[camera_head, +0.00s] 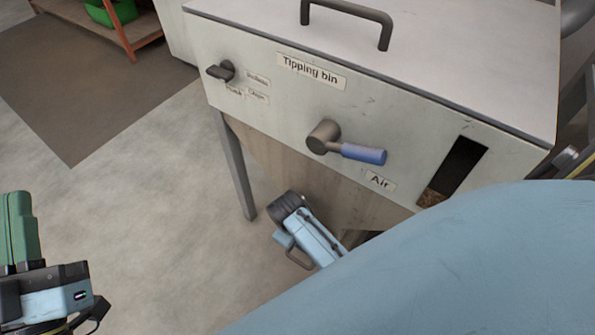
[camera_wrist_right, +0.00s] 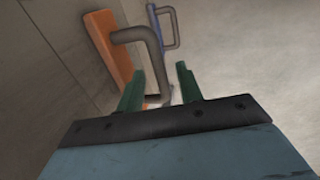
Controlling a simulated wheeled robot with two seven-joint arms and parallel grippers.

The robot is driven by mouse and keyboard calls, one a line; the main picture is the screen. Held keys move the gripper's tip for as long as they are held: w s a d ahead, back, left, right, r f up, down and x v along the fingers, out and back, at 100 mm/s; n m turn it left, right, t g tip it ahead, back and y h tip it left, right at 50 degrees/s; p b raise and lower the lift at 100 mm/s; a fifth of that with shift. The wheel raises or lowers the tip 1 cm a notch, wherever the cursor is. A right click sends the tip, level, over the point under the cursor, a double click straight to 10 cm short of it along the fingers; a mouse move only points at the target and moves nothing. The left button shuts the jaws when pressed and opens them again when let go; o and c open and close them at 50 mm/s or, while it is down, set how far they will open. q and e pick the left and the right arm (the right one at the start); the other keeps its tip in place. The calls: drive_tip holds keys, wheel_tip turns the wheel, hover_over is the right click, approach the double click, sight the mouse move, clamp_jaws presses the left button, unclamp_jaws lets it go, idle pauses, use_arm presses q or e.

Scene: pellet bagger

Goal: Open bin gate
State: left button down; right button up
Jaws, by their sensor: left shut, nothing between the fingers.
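In the right wrist view an orange plate (camera_wrist_right: 103,47) carries a grey bent handle (camera_wrist_right: 152,52). I cannot tell for sure that this is the bin gate. My right gripper (camera_wrist_right: 160,82) is open, its green fingers pointing at the handle. The handle's lower part lies between or just beyond the fingertips; contact cannot be told. In the head view the tipping bin (camera_head: 400,130) stands ahead, and my blue right arm hides part of its lower right. My left gripper (camera_head: 19,200) is shut and empty at the lower left, apart from the bin.
The bin's front has a lever with a blue grip (camera_head: 363,153), a dark knob (camera_head: 221,71) and a slot window (camera_head: 455,170). A lid handle (camera_head: 350,14) is on top. A second handle on a blue part (camera_wrist_right: 168,25) stands beyond the plate.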

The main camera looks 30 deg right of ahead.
drive_tip(key=shift+d+f, duration=0.1)
drive_tip(key=shift+f, duration=0.2)
drive_tip(key=shift+c, duration=0.2)
clamp_jaws()
